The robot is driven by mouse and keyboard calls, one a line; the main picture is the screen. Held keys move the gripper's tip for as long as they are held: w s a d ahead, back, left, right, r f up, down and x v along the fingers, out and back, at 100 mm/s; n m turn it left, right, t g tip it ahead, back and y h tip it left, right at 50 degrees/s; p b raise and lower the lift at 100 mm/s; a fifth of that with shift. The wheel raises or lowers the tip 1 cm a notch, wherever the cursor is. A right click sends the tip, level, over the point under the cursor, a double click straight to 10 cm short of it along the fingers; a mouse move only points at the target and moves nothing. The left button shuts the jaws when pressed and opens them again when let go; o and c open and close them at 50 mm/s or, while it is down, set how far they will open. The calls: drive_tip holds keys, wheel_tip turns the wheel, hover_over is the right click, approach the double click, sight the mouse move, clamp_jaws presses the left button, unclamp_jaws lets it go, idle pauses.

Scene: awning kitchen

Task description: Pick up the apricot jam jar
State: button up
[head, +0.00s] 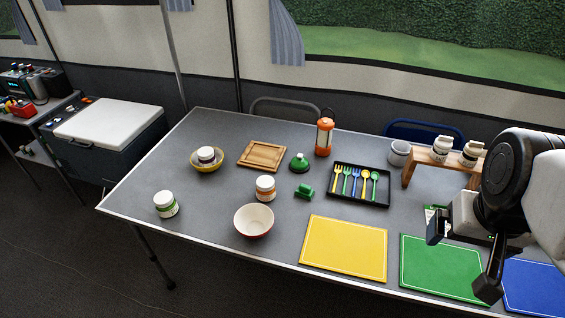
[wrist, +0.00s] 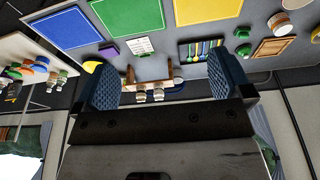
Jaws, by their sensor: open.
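Three white-lidded jars stand on the grey table, their label text too small to read. The jar with an orange-brown label (head: 265,188), which looks most like apricot jam, stands upright behind the red-and-white bowl (head: 254,221). It seems to show at the right of the wrist view (wrist: 280,23). A green-labelled jar (head: 165,205) stands at the left, and a dark-labelled jar (head: 206,155) sits in a yellow bowl (head: 205,167). My gripper (head: 461,259) is open and empty above the table's right side, far right of these jars. Its spread fingers show in the wrist view (wrist: 165,82).
A wooden board (head: 262,155), green bottle-like item (head: 299,163), green block (head: 304,191) and orange lantern (head: 324,137) stand nearby.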

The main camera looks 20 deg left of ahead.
drive_tip(key=m+g+y, duration=0.5)
drive_tip(key=m+y, duration=0.8)
drive_tip(key=y, duration=0.3)
hover_over(273, 185)
drive_tip(key=s+d, duration=0.7)
drive_tip(key=d, duration=0.3)
wheel_tip(273, 185, down, 22)
drive_tip(key=w+a+f+m+t, duration=0.1)
drive_tip(key=w+f+m+t, duration=0.1)
drive_tip(key=f, duration=0.2)
drive_tip(key=w+a+f+m+t+y, duration=0.1)
drive_tip(key=w+a+f+m, duration=0.1)
drive_tip(key=f, duration=0.2)
drive_tip(key=w+a+f+m+t+y, duration=0.1)
drive_tip(key=w+a+f+m+t, duration=0.1)
drive_tip(key=f, duration=0.2)
drive_tip(key=shift+w+f+m+t, duration=0.15)
drive_tip(key=shift+f+m+t, duration=0.15)
drive_tip(key=shift+f+m, duration=0.1)
drive_tip(key=shift+a, duration=0.15)
drive_tip(key=shift+w+a, duration=0.2)
drive_tip(key=shift+a, duration=0.95)
drive_tip(key=shift+a, duration=0.1)
